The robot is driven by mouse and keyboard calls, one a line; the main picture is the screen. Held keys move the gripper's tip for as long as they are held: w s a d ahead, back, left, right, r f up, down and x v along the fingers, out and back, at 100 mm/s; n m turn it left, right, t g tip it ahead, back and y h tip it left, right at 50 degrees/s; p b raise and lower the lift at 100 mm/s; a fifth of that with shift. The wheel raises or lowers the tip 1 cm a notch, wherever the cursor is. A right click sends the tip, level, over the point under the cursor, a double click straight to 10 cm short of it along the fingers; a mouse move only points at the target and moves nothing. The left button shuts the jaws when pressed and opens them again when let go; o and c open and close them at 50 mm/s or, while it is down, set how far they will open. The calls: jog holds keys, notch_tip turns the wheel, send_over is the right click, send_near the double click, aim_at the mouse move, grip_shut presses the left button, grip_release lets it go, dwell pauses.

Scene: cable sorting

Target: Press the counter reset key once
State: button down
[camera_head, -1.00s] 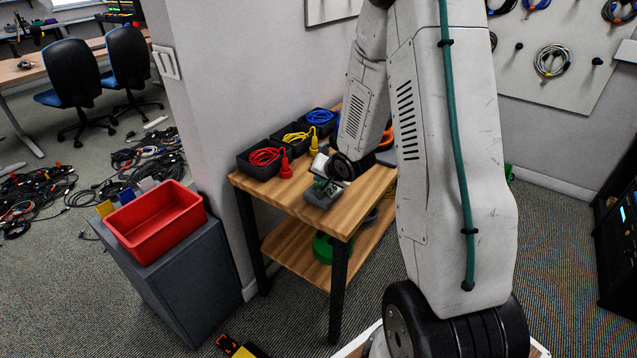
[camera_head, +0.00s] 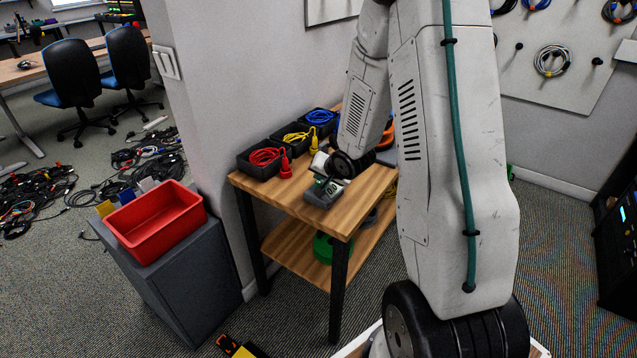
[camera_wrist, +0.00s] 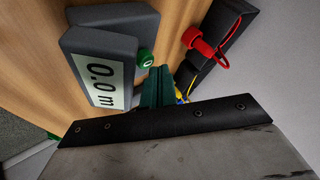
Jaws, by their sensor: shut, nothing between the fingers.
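The counter (camera_head: 318,197) is a dark grey box near the front edge of the wooden table. In the wrist view, the counter (camera_wrist: 70,80) has a pale display (camera_wrist: 103,82) reading 0.0 m. A green round key (camera_wrist: 145,58) marked 0 sits on a grey part beside the display. My gripper (camera_wrist: 160,70) is shut, with its green fingers together and empty. The fingertips are right beside the green key in the picture. I cannot tell whether they touch it. In the head view my wrist (camera_head: 345,167) partly covers the counter's far side.
Black bins with a red cable (camera_head: 265,157), a yellow cable (camera_head: 296,138) and a blue cable (camera_head: 320,117) line the table's (camera_head: 285,197) wall side. A red tray (camera_head: 150,240) stands on a grey cabinet at left.

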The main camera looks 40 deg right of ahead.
jog(key=shift+r, duration=0.35)
jog(key=shift+r, duration=2.5)
